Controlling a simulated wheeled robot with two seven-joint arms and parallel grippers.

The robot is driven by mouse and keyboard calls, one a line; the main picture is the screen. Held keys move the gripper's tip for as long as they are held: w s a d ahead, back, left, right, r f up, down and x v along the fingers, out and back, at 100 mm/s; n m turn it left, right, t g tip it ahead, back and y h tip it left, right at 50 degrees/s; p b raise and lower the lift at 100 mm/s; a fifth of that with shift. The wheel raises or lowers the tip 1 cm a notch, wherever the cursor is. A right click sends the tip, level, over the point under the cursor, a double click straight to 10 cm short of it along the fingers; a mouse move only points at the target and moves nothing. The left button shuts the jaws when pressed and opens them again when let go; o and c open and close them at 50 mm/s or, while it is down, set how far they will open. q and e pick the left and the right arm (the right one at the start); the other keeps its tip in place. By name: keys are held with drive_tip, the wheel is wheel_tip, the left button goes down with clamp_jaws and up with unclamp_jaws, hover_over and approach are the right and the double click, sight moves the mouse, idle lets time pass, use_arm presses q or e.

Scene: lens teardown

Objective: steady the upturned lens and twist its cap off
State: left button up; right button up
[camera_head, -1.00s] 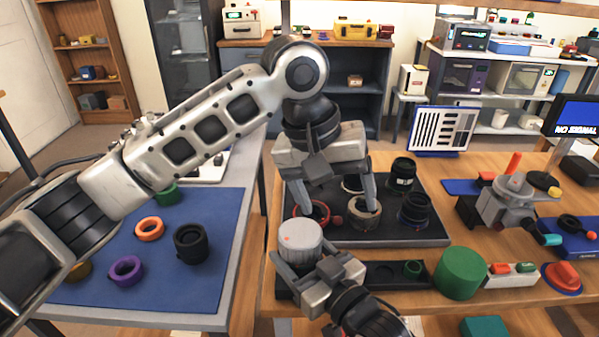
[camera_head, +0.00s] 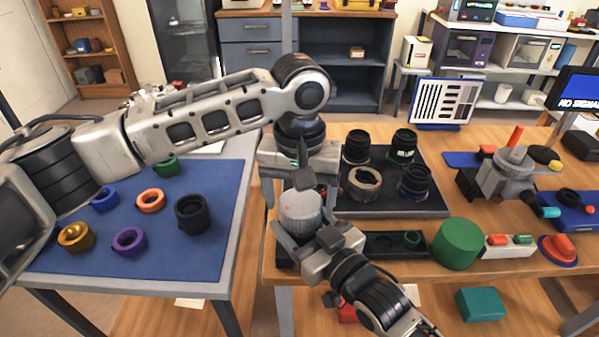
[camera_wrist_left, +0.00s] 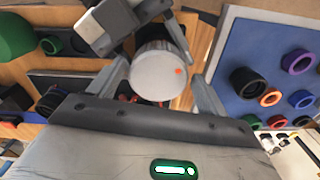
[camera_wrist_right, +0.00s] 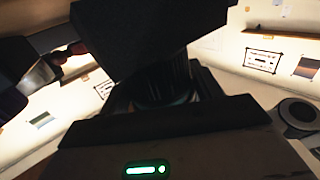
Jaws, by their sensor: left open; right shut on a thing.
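The upturned lens shows mainly as its pale grey ribbed cap (camera_head: 300,212), which faces up and has a small red dot. My right gripper (camera_head: 303,236) is shut on the lens body below the cap; that body is mostly hidden in the head view. In the right wrist view a dark ribbed lens barrel (camera_wrist_right: 168,88) shows dimly between the jaws. My left gripper (camera_head: 299,196) is open above the cap. In the left wrist view the cap (camera_wrist_left: 160,76) lies between and beyond the left fingers (camera_wrist_left: 162,92), with gaps on both sides and no clear contact.
A dark tray (camera_head: 430,205) with several lenses lies behind and right. A narrow dark tray (camera_head: 385,250) and a green cylinder (camera_head: 458,243) stand to the right. A blue mat (camera_head: 75,205) at left bears coloured rings and a black ring (camera_head: 192,215).

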use_arm(q)
drive_tip(key=shift+f, duration=0.85)
drive_tip(key=c, duration=0.7)
drive_tip(key=shift+n, duration=1.3)
drive_tip(key=shift+d+n, duration=0.1)
drive_tip(key=shift+n, duration=1.2)
drive_tip(key=shift+n, duration=1.3)
